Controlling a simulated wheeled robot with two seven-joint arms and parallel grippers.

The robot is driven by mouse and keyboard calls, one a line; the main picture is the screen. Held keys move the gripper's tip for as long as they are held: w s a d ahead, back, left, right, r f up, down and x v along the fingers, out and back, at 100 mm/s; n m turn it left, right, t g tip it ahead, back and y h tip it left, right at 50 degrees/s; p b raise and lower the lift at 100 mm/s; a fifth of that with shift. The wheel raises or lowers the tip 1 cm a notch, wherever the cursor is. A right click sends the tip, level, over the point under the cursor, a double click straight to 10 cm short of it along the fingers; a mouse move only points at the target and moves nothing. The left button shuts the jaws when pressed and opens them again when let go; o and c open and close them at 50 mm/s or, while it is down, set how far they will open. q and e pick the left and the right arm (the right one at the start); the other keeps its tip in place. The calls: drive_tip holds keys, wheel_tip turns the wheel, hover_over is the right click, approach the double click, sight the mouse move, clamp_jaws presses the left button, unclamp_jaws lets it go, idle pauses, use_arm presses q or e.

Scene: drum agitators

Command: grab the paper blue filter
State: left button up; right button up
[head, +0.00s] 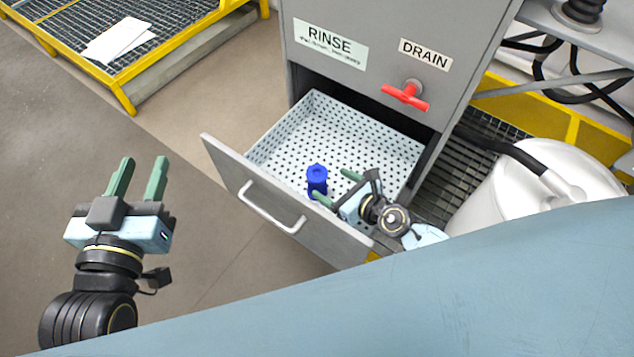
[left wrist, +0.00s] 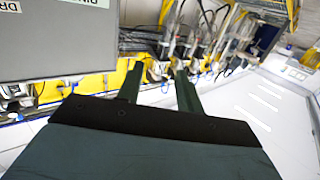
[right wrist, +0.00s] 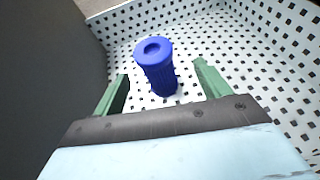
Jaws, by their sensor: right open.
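The blue filter (head: 317,180) is a small ribbed cylinder with a hole in its top. It stands in the perforated drawer, close to the front panel. In the right wrist view the filter (right wrist: 157,68) is between and just beyond the fingertips of my right gripper (right wrist: 158,82). My right gripper (head: 335,186) is open and empty, inside the drawer beside the filter. Whether a finger touches the filter is unclear. My left gripper (head: 142,163) is open and empty over the floor, left of the drawer. Its fingers also show in the left wrist view (left wrist: 158,82).
The pulled-out drawer (head: 290,133) has a perforated white tray and a grey front with a handle (head: 270,210). Above it is the grey cabinet (head: 385,22) with a red drain valve (head: 406,95). A white drum (head: 545,185) stands at right.

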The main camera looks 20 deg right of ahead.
sight(325, 183)
drive_tip(key=b+x, duration=0.1)
drive_tip(key=x, duration=0.3)
drive_tip(key=shift+a+f+b, duration=0.2)
drive_tip(key=shift+a+b, duration=0.15)
drive_tip(key=shift+a, duration=0.1)
use_arm(q)
wheel_tip(325, 183, up, 7)
drive_tip(key=s+d+t+h, duration=0.1)
drive_tip(key=t, duration=0.4)
drive_tip(key=shift+h, duration=0.4)
use_arm(e)
drive_tip(key=shift+w, duration=0.15)
use_arm(q)
drive_tip(key=shift+r, duration=0.1)
use_arm(e)
drive_tip(key=c, duration=1.1)
drive_tip(key=shift+o, duration=0.2)
